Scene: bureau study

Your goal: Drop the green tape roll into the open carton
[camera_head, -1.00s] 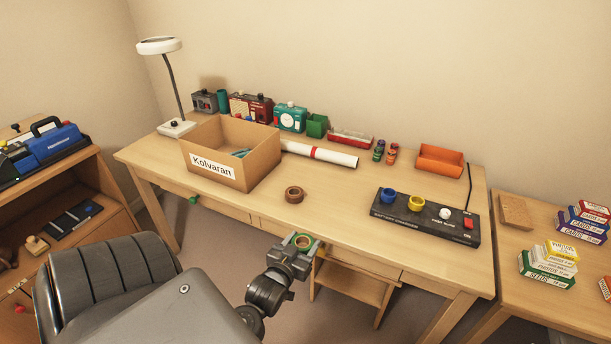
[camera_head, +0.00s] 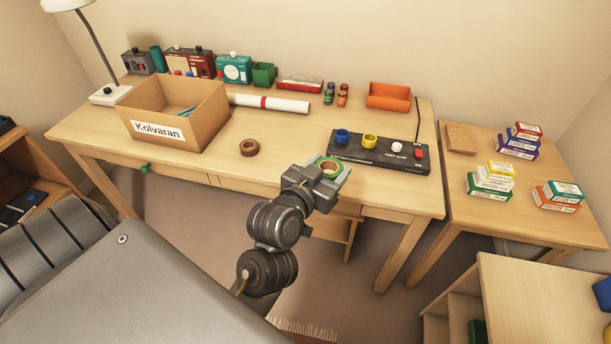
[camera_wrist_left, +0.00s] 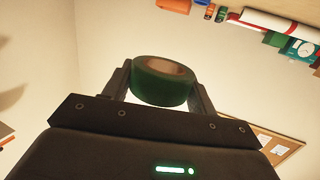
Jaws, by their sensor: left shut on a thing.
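The green tape roll (camera_head: 328,165) is held between the fingers of my left gripper (camera_head: 326,171), over the front edge of the desk near the black charger unit. In the left wrist view the green tape roll (camera_wrist_left: 162,82) sits between both fingers, its brown core showing. The open carton (camera_head: 176,118), marked "Kolvaran", stands on the left part of the desk, to the left of my left gripper. Something bluish lies inside it; its floor is mostly hidden. My right gripper is not in view.
A brown tape roll (camera_head: 249,147) lies on the desk between the carton and my gripper. A black charger unit (camera_head: 379,152) with coloured cups lies to the right. A white rolled paper (camera_head: 270,103) lies beside the carton. Radios and an orange bin (camera_head: 389,97) line the back.

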